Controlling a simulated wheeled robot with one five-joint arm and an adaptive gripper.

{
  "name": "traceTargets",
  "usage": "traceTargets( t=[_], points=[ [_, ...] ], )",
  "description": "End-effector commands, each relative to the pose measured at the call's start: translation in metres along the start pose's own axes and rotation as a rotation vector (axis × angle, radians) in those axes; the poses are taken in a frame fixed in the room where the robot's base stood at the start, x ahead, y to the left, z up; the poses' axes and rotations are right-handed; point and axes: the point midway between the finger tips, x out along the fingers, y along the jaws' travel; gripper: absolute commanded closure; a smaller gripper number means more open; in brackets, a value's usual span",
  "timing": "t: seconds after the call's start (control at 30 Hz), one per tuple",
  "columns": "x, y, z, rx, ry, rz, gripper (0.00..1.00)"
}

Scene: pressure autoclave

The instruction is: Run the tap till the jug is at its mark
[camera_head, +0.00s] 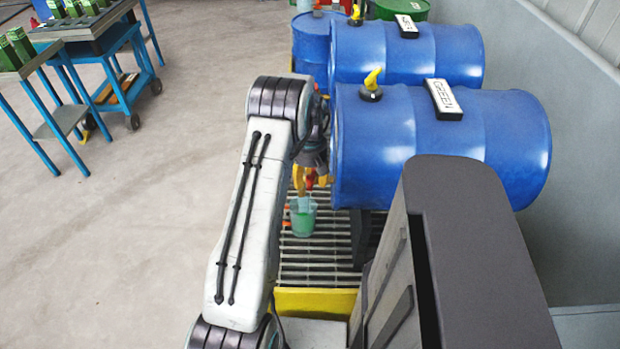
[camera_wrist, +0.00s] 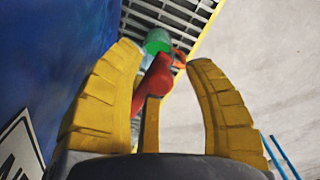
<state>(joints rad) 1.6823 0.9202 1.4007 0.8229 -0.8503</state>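A clear jug (camera_head: 303,220) with green liquid in it stands on the grating below the front blue drum (camera_head: 440,145). The jug's mark cannot be made out. The red tap (camera_head: 311,180) is at the drum's end above the jug; it also shows in the wrist view (camera_wrist: 157,82), with an orange-brown lever (camera_wrist: 150,125). My gripper (camera_wrist: 163,58) is open, its yellow fingers on either side of the tap and lever, with gaps visible. The green jug (camera_wrist: 157,42) shows beyond the fingertips. Whether liquid is running is unclear.
The drum carries a label (camera_head: 443,99) reading GREEN and a yellow-handled fitting (camera_head: 371,85). Another blue drum (camera_head: 410,52) lies behind it. The grating (camera_head: 320,262) has a yellow edge. A blue-framed trolley (camera_head: 115,75) stands at the upper left; the floor between is clear.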

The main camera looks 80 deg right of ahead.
Motion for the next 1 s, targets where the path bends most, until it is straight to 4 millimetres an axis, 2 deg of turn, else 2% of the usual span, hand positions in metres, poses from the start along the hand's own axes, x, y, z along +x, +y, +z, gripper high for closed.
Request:
traceTargets(
  t=[0.37, 1.0],
  points=[
    [-0.007, 0.001, -0.001, 0.000, 0.002, 0.003, 0.51],
    [-0.102, 0.001, -0.001, 0.000, 0.003, 0.003, 0.51]
  ],
)
